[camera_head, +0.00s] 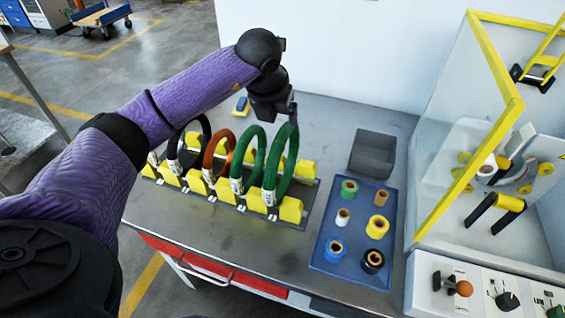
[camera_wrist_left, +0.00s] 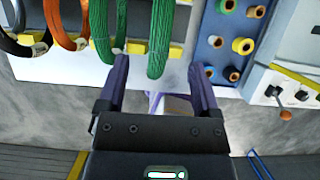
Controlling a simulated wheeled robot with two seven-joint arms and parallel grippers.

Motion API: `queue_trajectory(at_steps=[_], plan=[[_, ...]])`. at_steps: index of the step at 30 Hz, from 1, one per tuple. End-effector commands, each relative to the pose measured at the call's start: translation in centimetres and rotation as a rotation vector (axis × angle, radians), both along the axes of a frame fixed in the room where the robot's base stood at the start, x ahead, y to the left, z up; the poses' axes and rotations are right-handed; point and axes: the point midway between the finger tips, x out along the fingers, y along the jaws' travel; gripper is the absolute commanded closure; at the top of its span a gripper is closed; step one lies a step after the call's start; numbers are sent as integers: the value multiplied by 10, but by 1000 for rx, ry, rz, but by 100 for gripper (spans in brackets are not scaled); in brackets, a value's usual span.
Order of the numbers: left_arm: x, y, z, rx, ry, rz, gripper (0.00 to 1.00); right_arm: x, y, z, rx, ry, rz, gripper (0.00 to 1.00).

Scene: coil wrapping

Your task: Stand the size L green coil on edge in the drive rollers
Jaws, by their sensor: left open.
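Two green coils stand on edge in the yellow-block rack (camera_head: 290,211). The right green coil (camera_head: 283,165) looks the larger; the left green coil (camera_head: 254,158) stands beside it. My left gripper (camera_head: 293,118) is open above the top of the right green coil. In the left wrist view the right green coil (camera_wrist_left: 160,35) appears between the open fingers (camera_wrist_left: 160,68), with no visible grip on it. Rollers with yellow and black parts (camera_head: 509,202) sit inside the machine at the right; I take these as the drive rollers. My right gripper is not in view.
A black coil (camera_head: 173,150) and an orange coil (camera_head: 208,160) stand left in the rack. A blue tray (camera_head: 333,262) of tape rolls and a dark grey box (camera_head: 372,153) lie to the right. A yellow frame (camera_head: 460,165) edges the machine, with a control panel (camera_head: 480,295) in front.

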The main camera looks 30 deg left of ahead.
Motion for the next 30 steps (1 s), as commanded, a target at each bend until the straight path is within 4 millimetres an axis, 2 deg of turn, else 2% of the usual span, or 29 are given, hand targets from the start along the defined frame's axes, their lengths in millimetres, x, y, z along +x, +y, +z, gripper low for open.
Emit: queue_trajectory(at_steps=[3, 7, 12, 15, 21, 23, 30], plan=[[8, 2, -26, -1, 7, 0, 18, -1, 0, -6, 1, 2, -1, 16], [16, 3, -43, -2, 6, -2, 18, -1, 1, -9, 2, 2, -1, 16], [29, 6, -76, -5, 6, -3, 18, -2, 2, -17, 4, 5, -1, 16], [33, 7, -85, -3, 3, -4, 18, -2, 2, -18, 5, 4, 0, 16], [33, 8, -84, -2, 3, -6, 18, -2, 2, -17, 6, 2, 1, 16], [33, 8, -84, -3, 2, -7, 28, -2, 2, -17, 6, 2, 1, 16], [33, 7, -84, -4, 2, -6, 79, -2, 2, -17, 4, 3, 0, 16]])
